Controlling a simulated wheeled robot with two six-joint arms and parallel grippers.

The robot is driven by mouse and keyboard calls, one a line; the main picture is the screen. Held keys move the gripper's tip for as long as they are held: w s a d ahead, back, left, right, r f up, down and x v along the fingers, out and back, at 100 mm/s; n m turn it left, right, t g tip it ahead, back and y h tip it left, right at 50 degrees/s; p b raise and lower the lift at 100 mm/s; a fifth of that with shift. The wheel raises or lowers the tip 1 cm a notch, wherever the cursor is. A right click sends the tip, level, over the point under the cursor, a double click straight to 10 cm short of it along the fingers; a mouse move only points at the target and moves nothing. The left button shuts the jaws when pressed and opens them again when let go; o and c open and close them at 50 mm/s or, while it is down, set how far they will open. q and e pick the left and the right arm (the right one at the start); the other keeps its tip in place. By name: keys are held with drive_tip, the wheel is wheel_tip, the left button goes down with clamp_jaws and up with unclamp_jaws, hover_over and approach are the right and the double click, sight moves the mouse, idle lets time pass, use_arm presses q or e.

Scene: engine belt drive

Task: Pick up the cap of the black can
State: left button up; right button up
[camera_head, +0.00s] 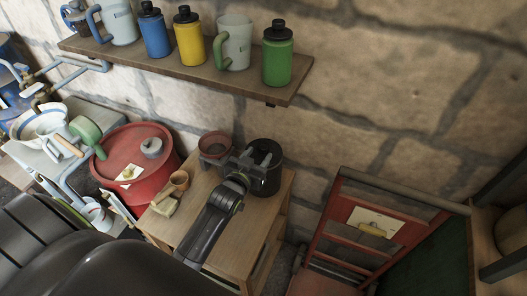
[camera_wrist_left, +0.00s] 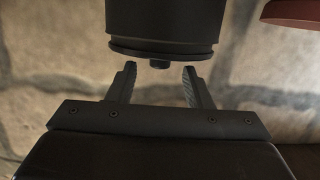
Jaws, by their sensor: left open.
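The black can (camera_head: 270,181) stands on the wooden table near its back right corner, partly behind my left gripper (camera_head: 254,161). In the left wrist view the black can (camera_wrist_left: 165,22) shows at the top, with its dark flanged cap (camera_wrist_left: 163,50) facing my gripper. A small knob (camera_wrist_left: 160,64) sticks out from the middle of the cap. My left gripper (camera_wrist_left: 159,68) is open, one finger on each side of the knob, with a visible gap on both sides. Nothing is held. My right gripper is not in view.
A red drum (camera_head: 135,150) stands to the left. A shelf (camera_head: 180,68) with mugs and bottles hangs above.

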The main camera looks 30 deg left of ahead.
sight(262, 150)
use_arm(q)
drive_tip(key=shift+w+a+f+p, duration=0.1)
drive_tip(key=shift+w+f+p, duration=0.1)
drive_tip(key=shift+w, duration=0.6)
drive_tip(key=shift+w+f+p, duration=0.1)
drive_tip(key=shift+w+p, duration=0.05)
drive_tip(key=shift+w, duration=0.6)
drive_tip(key=shift+w+a+f+p, duration=0.1)
drive_tip(key=shift+w+p, duration=0.1)
drive_tip(key=shift+w, duration=0.6)
drive_tip(key=shift+c, duration=0.5)
clamp_jaws()
